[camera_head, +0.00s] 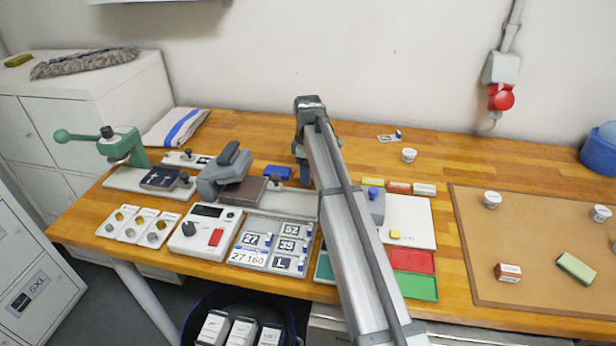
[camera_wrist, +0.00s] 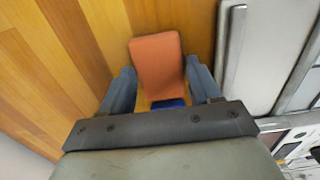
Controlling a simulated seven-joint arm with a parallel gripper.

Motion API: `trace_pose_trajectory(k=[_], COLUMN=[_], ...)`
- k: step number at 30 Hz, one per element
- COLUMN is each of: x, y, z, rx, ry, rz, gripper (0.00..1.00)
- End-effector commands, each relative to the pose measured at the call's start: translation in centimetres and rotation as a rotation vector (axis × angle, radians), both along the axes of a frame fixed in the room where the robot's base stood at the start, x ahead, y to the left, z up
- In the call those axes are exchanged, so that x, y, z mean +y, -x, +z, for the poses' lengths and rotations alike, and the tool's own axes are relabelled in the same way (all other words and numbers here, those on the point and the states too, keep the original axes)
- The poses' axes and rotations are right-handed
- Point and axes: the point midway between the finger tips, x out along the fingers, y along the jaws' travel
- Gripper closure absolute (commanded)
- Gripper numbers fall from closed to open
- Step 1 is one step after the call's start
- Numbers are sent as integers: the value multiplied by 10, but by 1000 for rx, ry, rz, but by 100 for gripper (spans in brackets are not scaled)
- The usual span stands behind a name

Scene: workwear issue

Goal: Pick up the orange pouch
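The orange pouch (camera_wrist: 158,66) shows in the wrist view as a rounded orange block over the wooden worktop, between the two fingers of my gripper (camera_wrist: 160,78). The fingers are apart, one on each side of the pouch. Narrow gaps seem to show beside it, and I see no clear contact. A blue item (camera_wrist: 167,103) shows at the pouch's lower end, close to the palm. In the head view my arm hides the pouch, and the fingertips are mostly hidden too.
Left of my arm are a blue block (camera_head: 278,172), a grey clamp-like device (camera_head: 224,172) and a control box (camera_head: 206,231). Right of it are small yellow, orange and white blocks, a white board (camera_head: 412,222) and a brown mat (camera_head: 530,235). The worktop behind is mostly clear.

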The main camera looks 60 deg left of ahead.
Motion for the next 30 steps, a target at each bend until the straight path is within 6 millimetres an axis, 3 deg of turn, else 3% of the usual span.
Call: trace_pose_trajectory(k=[12,22,30], x=[0,0,1], y=[0,0,0], z=[0,7,50], rx=[0,-1,-1], ry=[0,-1,-1], rz=[0,0,0], gripper=[77,78,78])
